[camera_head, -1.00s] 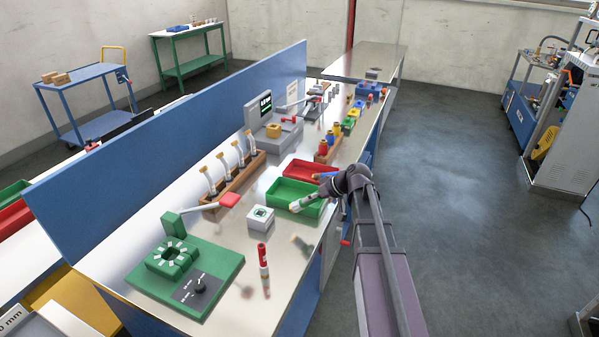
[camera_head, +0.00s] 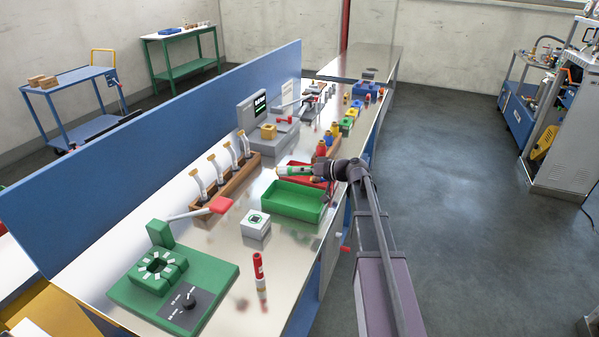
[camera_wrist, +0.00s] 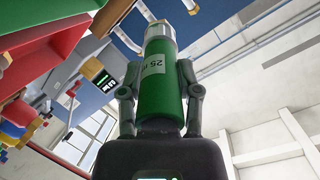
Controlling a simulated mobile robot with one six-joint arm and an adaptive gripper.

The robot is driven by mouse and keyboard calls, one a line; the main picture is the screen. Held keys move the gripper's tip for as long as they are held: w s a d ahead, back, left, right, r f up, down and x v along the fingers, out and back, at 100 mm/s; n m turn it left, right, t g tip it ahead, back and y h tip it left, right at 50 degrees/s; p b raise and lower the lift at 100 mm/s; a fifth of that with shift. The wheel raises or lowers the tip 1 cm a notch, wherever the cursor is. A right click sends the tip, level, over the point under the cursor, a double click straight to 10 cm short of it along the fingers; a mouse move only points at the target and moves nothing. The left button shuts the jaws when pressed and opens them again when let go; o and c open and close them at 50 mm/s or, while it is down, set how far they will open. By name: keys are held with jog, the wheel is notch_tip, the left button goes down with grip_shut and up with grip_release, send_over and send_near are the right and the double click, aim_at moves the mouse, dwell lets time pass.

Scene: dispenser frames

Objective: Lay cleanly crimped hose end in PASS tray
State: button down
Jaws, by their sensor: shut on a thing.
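My gripper (camera_head: 322,170) is shut on a green hose end (camera_head: 296,171) with a metal ferrule. In the wrist view, the hose end (camera_wrist: 162,80) sits between the two fingers, with a pale label reading "25" and the silvery ferrule (camera_wrist: 160,29) at its far end. In the head view it points left, roughly level, above the far side of a green tray (camera_head: 291,207). A red tray (camera_head: 301,163) lies just behind, partly hidden by the gripper and hose end. The green tray looks empty. I can read no PASS marking on either tray.
A wooden rack (camera_head: 236,180) with several hose ends stands left of the trays. A green crimping machine (camera_head: 165,275), a white box (camera_head: 257,225) and an upright red hose end (camera_head: 257,267) are nearer. A blue panel (camera_head: 150,150) runs along the bench's back.

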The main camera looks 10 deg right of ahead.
jog(key=shift+f, duration=0.15)
notch_tip(320, 180, down, 7)
jog(key=b, duration=0.7)
jog(key=shift+r, duration=0.2)
jog(key=shift+c, duration=1.1)
grip_release()
jog(key=shift+r, duration=0.15)
